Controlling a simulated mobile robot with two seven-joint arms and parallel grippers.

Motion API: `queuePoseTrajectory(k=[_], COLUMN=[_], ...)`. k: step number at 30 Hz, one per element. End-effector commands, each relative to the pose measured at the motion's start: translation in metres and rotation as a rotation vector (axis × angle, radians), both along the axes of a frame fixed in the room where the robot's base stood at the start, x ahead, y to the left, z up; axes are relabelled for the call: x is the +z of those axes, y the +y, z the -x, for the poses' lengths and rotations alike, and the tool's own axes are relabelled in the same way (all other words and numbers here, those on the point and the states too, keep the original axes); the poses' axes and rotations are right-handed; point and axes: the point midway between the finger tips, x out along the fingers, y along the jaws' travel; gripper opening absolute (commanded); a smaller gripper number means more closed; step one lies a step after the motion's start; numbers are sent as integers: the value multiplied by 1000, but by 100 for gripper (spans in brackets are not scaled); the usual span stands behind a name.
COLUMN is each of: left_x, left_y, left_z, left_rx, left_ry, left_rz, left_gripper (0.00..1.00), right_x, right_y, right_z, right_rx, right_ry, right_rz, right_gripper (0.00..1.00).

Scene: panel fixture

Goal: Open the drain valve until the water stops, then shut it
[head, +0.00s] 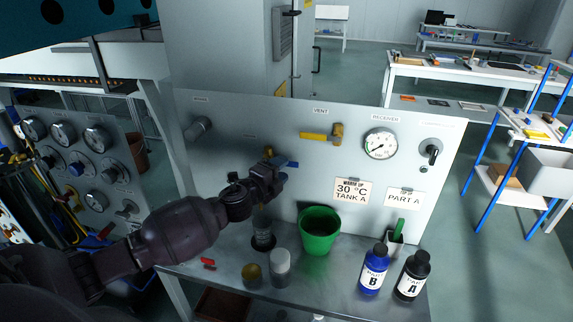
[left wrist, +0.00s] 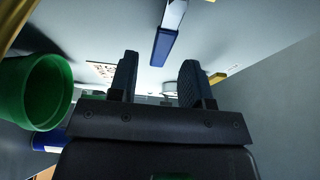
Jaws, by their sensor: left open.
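The drain valve shows as a blue lever (head: 292,164) low on the grey panel, left of its middle; its body is mostly hidden behind my gripper. In the left wrist view the blue lever (left wrist: 163,46) hangs beyond the fingertips, roughly in line with the gap between them. My left gripper (head: 277,180) is open and empty, just below and in front of the lever, apart from it in the wrist view. A clear cylinder (head: 263,238) stands on the bench below the gripper. I cannot see any water flow. My right gripper is not in view.
A green bucket (head: 320,232) stands right of the gripper. The panel carries a yellow VENT lever (head: 314,137), a RECEIVER gauge (head: 380,144) and a black knob (head: 433,152). Bottles B (head: 373,270) and A (head: 412,276), a grey-topped cylinder (head: 280,267) and a yellowish one (head: 252,275) stand in front.

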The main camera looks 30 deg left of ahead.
Motion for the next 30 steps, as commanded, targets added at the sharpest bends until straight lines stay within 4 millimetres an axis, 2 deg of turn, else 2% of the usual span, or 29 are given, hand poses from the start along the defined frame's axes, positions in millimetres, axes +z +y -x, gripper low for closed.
queuePoseTrajectory(k=[3,7,19,27,28,30], left_x=[1,0,0,0,0,0], left_y=[-2,-3,-3,-3,-3,-3], left_z=[-15,-24,-29,-29,-29,-29], left_rx=[0,0,0,0,0,0], left_ry=[-1,0,0,0,0,0], left_rz=[1,1,1,1,1,1], left_gripper=[45,45,45,3,0,0], right_x=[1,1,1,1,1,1], right_y=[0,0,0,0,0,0], right_z=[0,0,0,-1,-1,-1], right_rx=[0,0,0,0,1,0], right_ry=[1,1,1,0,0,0], right_rz=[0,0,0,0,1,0], right_gripper=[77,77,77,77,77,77])
